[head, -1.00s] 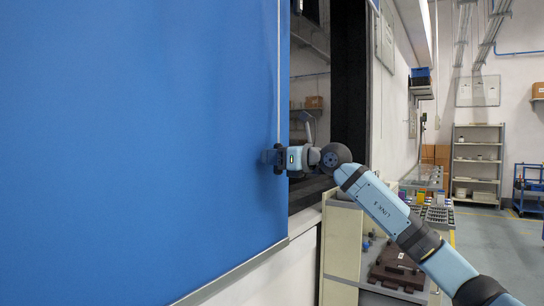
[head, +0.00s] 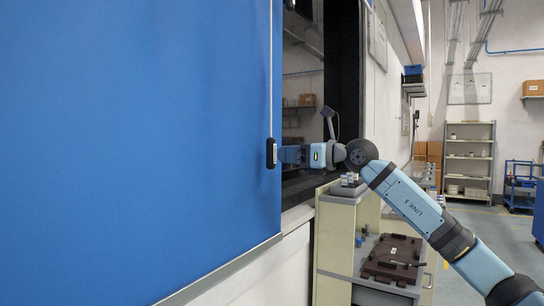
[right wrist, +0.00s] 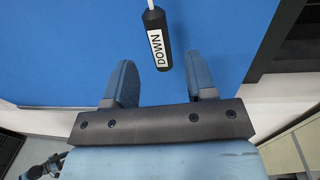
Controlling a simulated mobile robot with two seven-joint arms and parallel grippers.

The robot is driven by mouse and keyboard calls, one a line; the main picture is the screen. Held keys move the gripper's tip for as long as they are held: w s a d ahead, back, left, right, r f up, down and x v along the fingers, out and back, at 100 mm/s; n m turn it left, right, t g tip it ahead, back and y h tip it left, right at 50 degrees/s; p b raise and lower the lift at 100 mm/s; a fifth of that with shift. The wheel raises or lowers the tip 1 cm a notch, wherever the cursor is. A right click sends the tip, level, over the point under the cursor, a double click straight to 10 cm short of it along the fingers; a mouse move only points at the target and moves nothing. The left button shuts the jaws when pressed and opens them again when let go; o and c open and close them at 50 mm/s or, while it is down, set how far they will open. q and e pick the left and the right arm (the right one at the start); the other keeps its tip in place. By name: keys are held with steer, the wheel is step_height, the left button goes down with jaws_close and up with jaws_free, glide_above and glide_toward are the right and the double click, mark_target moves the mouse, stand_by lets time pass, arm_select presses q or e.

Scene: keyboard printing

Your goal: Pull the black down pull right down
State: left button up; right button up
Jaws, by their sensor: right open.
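The black down pull (head: 271,153) hangs on a white cord at the right edge of the blue blind (head: 140,140). In the right wrist view the pull (right wrist: 158,40) carries a white label reading "DOWN" and hangs slightly tilted. My right gripper (head: 290,154) is just to the right of the pull in the head view. In the right wrist view its two fingers (right wrist: 160,85) are open and empty, with the pull beyond the fingertips, apart from them. My left gripper is not in view.
The blind ends in a grey bottom bar (head: 225,268). A dark window recess (head: 342,80) lies behind my right gripper. A cart with a brown case (head: 392,259) stands below my right arm. A shelf (head: 468,160) stands far back.

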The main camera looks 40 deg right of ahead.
arm_select(q)
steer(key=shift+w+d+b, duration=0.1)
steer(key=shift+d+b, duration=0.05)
steer(key=shift+b, duration=0.35)
arm_select(e)
steer(key=v, duration=0.6)
steer(key=shift+s, duration=0.15)
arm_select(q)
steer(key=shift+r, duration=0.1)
arm_select(e)
steer(key=shift+f, duration=0.1)
